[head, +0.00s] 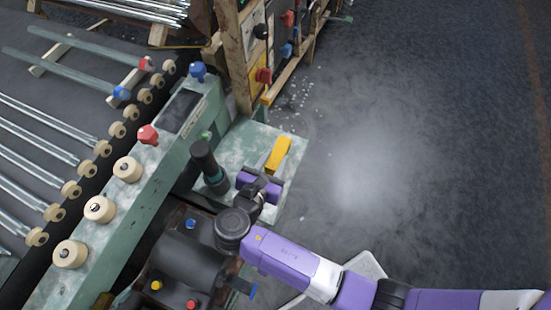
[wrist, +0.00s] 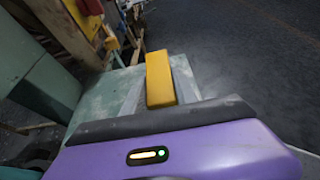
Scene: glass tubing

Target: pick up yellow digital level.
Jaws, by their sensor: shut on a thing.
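The yellow digital level (head: 277,153) is a small yellow bar above the pale green ledge of the machine in the head view. It also shows in the wrist view (wrist: 160,78), standing out beyond the purple gripper body. My gripper (head: 268,176) is at the near end of the level and shut on it. The fingers show only as grey strips beside the level in the wrist view, and their tips are hard to make out. I cannot tell whether the level touches the ledge.
The green ledge (head: 239,139) lies under and around the level. A dark green upright cylinder (head: 207,163) stands just left of my gripper. A wooden frame (head: 238,60) with coloured knobs rises behind. Rollers and glass tubes (head: 40,132) lie at left. Open floor (head: 420,130) is at right.

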